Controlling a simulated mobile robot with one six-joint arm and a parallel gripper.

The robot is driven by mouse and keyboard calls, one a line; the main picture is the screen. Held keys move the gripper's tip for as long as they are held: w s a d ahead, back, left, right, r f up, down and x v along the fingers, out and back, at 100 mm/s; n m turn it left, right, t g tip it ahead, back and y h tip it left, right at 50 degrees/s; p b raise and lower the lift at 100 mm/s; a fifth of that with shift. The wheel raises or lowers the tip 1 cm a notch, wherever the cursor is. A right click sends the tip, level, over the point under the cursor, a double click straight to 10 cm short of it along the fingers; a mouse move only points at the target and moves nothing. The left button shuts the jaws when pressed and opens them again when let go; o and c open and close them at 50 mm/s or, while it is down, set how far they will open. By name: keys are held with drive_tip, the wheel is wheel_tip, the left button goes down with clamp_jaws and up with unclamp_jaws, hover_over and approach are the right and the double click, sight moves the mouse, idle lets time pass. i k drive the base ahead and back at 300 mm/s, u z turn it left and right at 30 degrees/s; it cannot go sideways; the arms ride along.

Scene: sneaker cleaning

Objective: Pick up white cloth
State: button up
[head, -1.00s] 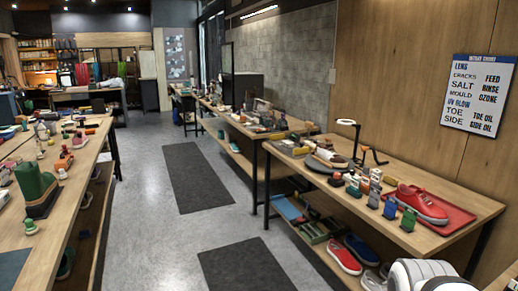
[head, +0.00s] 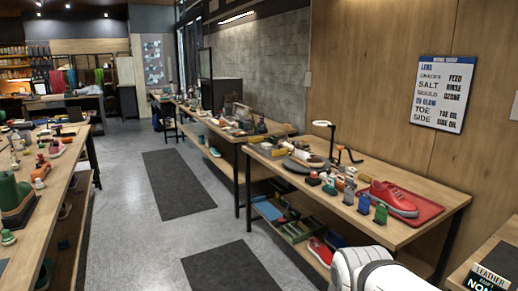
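I cannot make out a white cloth for certain in the head view. A small pale heap (head: 90,89) lies on the far back bench, too small to identify. My gripper is not in view. Only a white, rounded part of my own arm shows at the bottom right, in front of the right bench.
The right bench (head: 432,190) holds a red tray (head: 428,208) with a red sneaker (head: 389,197), and several small bottles. A left bench (head: 72,187) is cluttered. The aisle with dark mats (head: 178,184) is clear.

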sight(267, 147)
drive_tip(key=u, duration=0.7)
drive_tip(key=i, duration=7.15)
drive_tip(key=z, duration=0.05)
